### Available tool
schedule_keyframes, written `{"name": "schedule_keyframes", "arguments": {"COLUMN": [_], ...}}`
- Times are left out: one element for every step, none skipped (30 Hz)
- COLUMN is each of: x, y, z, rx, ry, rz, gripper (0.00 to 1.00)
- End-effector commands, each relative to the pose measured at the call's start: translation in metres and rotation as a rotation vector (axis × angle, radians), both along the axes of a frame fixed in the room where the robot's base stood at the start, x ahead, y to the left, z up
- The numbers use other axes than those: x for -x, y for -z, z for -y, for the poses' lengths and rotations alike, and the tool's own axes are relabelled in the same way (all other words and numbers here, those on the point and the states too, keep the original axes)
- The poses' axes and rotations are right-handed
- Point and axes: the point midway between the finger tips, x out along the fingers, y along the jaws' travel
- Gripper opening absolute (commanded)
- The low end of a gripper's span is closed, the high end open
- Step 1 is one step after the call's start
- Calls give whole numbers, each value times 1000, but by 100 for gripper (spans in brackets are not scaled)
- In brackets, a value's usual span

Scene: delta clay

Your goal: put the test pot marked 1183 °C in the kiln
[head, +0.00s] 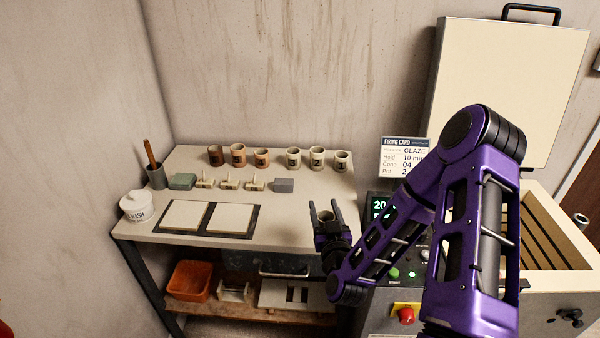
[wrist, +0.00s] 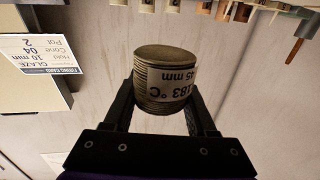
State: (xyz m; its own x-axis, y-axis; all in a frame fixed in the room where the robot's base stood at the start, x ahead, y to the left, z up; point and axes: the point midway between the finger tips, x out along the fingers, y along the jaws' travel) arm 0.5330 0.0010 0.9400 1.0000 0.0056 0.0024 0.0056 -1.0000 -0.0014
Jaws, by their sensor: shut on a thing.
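My gripper (head: 325,210) is shut on a ringed grey-brown pot (head: 326,217) and holds it up near the right end of the table. In the wrist view the held pot (wrist: 163,62) sits between the two black fingers, its label upside down and reading "183 °C" and "45 mm"; the label's start is cut off by the pot's curve. The kiln (head: 578,248) stands open at the right, its lid (head: 505,85) raised. Grooved walls show inside the kiln; my arm hides its left side and part of its opening.
Several small numbered pots (head: 293,158) stand in a row at the table's back. A firing card (head: 405,155) and red button (head: 405,315) are by the kiln.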

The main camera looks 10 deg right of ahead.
Motion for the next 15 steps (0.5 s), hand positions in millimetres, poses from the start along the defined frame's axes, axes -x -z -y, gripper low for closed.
{"name": "schedule_keyframes", "arguments": {"x": [-7, -13, -22, -30, -39, -49, -57, -64, -72, -77, -82, -86, -89, -91, -92], "y": [0, 0, 0, -1, -1, -1, -2, -2, -3, -3, -4, -4, -4, -4, -5], "z": [0, 0, -1, -1, -1, -2, -2, -2, -2, -1, -1, -1, -1, -1, -1], "rx": [-3, -4, -7, -8, -9, -9, -8, -8, -6, -5, -3, -2, -1, 0, 1], "ry": [-6, -14, -27, -38, -48, -64, -75, -86, -98, -105, -112, -120, -124, -127, -130], "rz": [4, 4, 6, 7, 7, 7, 6, 6, 4, 4, 3, 1, 0, -1, -2], "gripper": [3, 3, 3, 3, 3, 3, 3, 3, 3, 3, 3, 3, 3, 3, 3]}}
